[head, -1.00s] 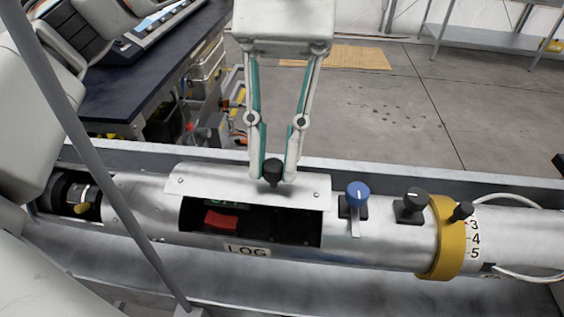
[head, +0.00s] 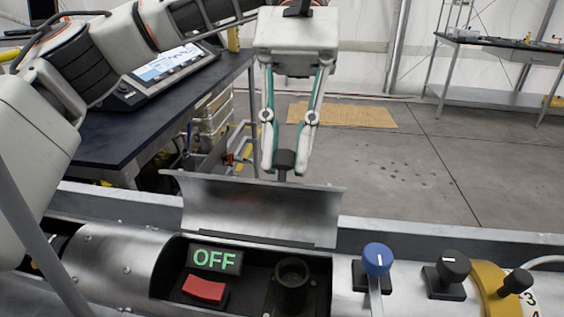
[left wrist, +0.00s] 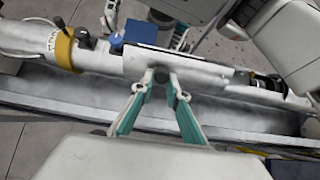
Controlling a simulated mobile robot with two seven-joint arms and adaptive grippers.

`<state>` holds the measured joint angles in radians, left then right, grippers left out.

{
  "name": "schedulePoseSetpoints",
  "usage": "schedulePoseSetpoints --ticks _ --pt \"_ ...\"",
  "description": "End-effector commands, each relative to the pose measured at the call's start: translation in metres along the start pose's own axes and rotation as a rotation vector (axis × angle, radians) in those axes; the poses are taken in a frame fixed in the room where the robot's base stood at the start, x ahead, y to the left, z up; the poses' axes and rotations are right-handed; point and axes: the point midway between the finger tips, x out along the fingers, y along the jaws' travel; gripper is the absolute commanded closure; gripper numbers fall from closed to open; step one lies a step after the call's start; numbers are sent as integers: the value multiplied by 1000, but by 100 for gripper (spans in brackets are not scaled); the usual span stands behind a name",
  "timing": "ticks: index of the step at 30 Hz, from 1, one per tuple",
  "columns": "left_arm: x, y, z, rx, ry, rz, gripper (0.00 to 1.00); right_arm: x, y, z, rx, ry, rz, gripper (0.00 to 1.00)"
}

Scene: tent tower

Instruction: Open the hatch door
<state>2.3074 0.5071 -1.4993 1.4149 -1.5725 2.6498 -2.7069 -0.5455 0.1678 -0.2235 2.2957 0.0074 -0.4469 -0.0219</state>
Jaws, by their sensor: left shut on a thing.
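The hatch door (head: 260,211) is a curved metal plate, tilted up behind the opening of the metal tube (head: 115,257). The opening shows a lit OFF sign (head: 215,259), a red switch (head: 205,289) and a dark round socket (head: 292,284). My left gripper (head: 285,163) is shut on the black knob (head: 285,161) at the door's upper edge. In the left wrist view the fingertips (left wrist: 162,80) close around the knob (left wrist: 161,76).
A blue knob (head: 377,260) and a black knob (head: 453,266) stand on the tube right of the opening, beside a yellow ring (head: 490,285). A dark table (head: 130,125) with a console (head: 165,65) stands behind at left. Open floor (head: 400,165) lies behind the tube.

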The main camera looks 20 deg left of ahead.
Motion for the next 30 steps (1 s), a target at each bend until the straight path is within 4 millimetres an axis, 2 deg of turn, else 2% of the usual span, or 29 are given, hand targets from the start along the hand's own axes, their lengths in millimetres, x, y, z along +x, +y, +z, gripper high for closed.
schedulePoseSetpoints --ticks 1,6,13,26,27,29,30 --pt "5 3 -20 -11 -30 -6 100 2 -5 5 10 -4 -9 60" --pt "0 6 -30 -8 -104 -9 100 6 -11 -13 31 40 -19 60" --pt "-3 7 -35 -4 -151 -13 100 6 -12 -22 43 59 -20 60" --pt "-3 7 -35 -6 -161 -16 100 7 -12 -23 46 61 -20 60" --pt "-3 7 -35 -6 -161 -16 80 7 -12 -23 46 61 -20 60" --pt "-3 7 -34 -6 -161 -16 68 7 -12 -23 46 62 -20 60" --pt "-4 7 -34 -5 -161 -15 68 7 -12 -23 46 61 -20 60"
